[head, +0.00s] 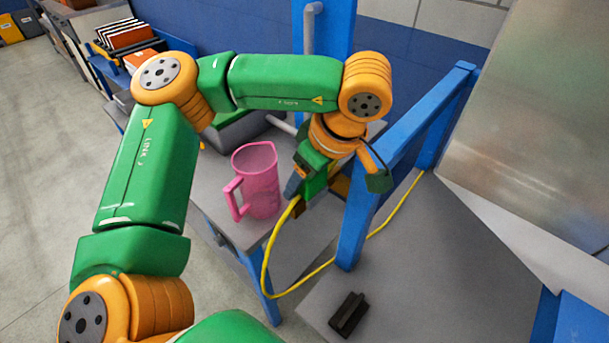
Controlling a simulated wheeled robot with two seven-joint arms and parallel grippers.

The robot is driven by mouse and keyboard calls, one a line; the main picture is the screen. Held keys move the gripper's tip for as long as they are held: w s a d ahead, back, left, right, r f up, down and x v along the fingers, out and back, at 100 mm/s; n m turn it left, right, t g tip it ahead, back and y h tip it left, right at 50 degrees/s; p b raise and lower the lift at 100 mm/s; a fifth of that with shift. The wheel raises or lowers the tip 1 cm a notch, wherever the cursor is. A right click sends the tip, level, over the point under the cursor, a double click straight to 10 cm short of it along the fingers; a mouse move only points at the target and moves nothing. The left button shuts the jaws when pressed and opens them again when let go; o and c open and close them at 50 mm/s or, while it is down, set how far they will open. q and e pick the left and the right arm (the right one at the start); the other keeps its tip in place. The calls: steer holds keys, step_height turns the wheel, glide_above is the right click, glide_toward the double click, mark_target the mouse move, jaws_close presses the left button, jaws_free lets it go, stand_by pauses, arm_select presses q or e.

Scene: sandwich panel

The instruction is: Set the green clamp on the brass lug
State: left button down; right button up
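My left arm comes in from the left and reaches over the grey table, with its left gripper (308,186) pointing down beside the blue post. A bright green piece (315,184), which looks like the green clamp, sits at the gripper's fingers, and the yellow cable (268,262) runs from beside it. The fingers are small and partly covered, so I cannot tell whether they are closed on it. A brass-brown patch (341,186) shows just behind and right of it; it may be the brass lug, but it is mostly hidden. My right gripper is out of view.
A pink jug (258,180) stands on the grey table (213,177) left of the gripper. A blue frame (356,220) rises close on the right. A black block (348,314) lies on the grey surface (430,285) in front. The yellow cable loops below the table edge.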

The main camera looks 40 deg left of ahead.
arm_select(q)
steer(key=shift+f+b, duration=0.4)
steer(key=shift+f, duration=0.1)
